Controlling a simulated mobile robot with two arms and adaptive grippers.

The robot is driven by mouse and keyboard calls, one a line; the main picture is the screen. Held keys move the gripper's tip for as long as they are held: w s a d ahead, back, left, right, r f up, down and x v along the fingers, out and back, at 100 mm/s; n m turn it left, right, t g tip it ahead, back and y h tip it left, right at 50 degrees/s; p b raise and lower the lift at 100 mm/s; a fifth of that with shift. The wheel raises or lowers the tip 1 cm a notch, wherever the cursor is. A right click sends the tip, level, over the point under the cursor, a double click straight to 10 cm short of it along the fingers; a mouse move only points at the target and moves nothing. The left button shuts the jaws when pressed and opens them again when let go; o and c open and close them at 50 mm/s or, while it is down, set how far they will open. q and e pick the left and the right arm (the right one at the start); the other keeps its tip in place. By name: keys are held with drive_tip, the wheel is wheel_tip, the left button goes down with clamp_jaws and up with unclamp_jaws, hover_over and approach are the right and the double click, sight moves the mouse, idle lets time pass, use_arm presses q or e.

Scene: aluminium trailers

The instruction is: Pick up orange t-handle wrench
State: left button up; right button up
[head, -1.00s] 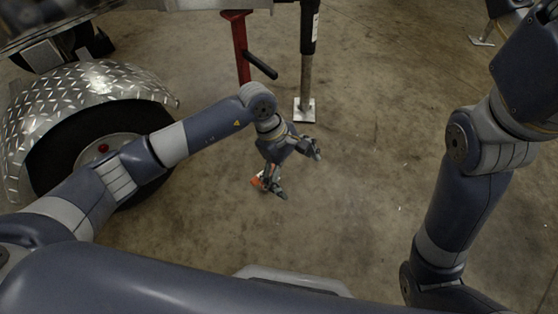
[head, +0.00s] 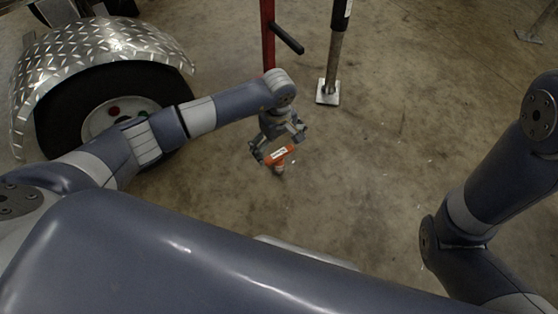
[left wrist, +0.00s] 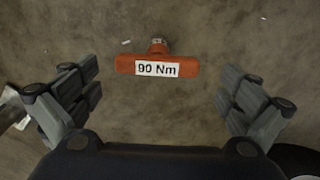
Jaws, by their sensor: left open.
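The orange t-handle wrench (head: 280,154) has an orange crossbar with a white label. In the left wrist view the wrench (left wrist: 127,64) shows its label "90 Nm" and a metal end behind the bar. My left gripper (head: 279,146) is open, with its fingers on either side of the wrench in the head view. In the left wrist view the fingers of the left gripper (left wrist: 160,98) are wide apart and the bar lies ahead between them, with gaps at both ends. I cannot see contact. My right gripper is out of view.
A trailer wheel under a diamond-plate fender (head: 95,50) stands at the left. A red post (head: 268,35) with a black handle and a grey jack leg on a square foot (head: 328,92) stand beyond the gripper. The concrete floor to the right is largely clear.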

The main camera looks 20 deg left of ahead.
sight(279, 152)
use_arm(q)
drive_tip(key=f+b, duration=0.2)
drive_tip(key=f, duration=0.1)
drive_tip(key=f+b, duration=0.1)
drive_tip(key=shift+w+f, duration=0.25)
drive_tip(key=shift+f, duration=0.05)
drive_tip(key=shift+r, duration=0.1)
drive_tip(key=c, duration=1.4)
drive_tip(key=shift+o, duration=0.2)
drive_tip(key=shift+r, duration=0.1)
